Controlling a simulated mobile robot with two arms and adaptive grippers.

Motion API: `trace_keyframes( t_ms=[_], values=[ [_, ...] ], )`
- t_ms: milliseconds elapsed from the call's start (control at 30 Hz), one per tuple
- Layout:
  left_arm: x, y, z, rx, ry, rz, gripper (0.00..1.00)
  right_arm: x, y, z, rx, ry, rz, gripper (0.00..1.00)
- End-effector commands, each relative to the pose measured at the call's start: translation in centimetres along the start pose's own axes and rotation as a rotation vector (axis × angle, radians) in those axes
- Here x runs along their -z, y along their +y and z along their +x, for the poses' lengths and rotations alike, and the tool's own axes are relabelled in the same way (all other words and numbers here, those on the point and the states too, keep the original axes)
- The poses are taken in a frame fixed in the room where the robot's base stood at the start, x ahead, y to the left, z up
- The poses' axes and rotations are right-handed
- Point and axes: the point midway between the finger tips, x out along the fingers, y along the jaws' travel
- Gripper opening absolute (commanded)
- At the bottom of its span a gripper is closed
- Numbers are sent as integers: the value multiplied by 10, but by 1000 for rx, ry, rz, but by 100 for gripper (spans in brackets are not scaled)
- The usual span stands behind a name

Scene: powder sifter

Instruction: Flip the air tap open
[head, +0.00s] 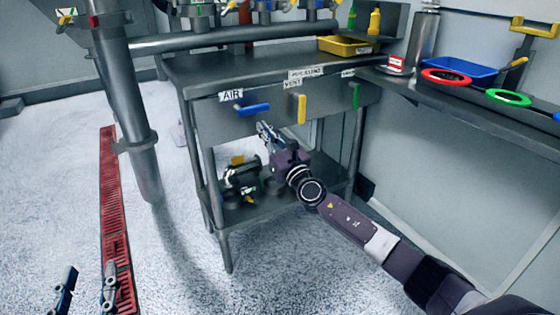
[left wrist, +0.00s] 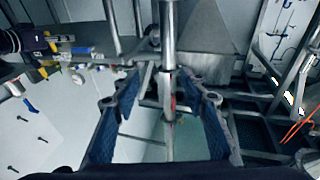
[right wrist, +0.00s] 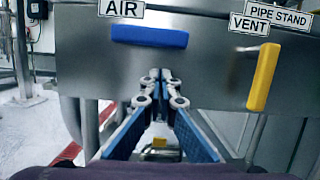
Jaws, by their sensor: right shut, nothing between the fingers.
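The air tap's blue handle (head: 253,109) lies horizontal on the front of the steel bench, just right of the "AIR" label (head: 231,95). It also shows at the top of the right wrist view (right wrist: 150,37), below the "AIR" label. My right gripper (head: 265,130) is shut and empty, with its fingertips (right wrist: 160,76) below the blue handle in both views; contact cannot be told. My left gripper (head: 88,280) is open and empty at the lower left of the head view, far from the tap. Its spread fingers (left wrist: 160,85) fill the middle of the left wrist view.
The yellow vent handle (head: 301,109) hangs vertical right of the air tap, with a green handle (head: 356,96) further right. A pump-like machine (head: 242,178) sits on the lower shelf. A steel post (head: 125,100) stands left. A side shelf holds a blue tray (head: 461,67) and rings.

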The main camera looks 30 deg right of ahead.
Motion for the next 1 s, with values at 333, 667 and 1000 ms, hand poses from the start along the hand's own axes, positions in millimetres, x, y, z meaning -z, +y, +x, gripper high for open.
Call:
trace_keyframes(
  t_ms=[333,667,1000],
  values=[
    [68,8,-9,-18,332,-11,40,14,-3,-3,1,0,0,0],
    [30,3,0,-7,131,-4,40,13,-2,-57,-2,4,-2,0],
    [13,2,0,-3,61,-1,40,13,-2,-98,1,1,-2,0]
  ],
)
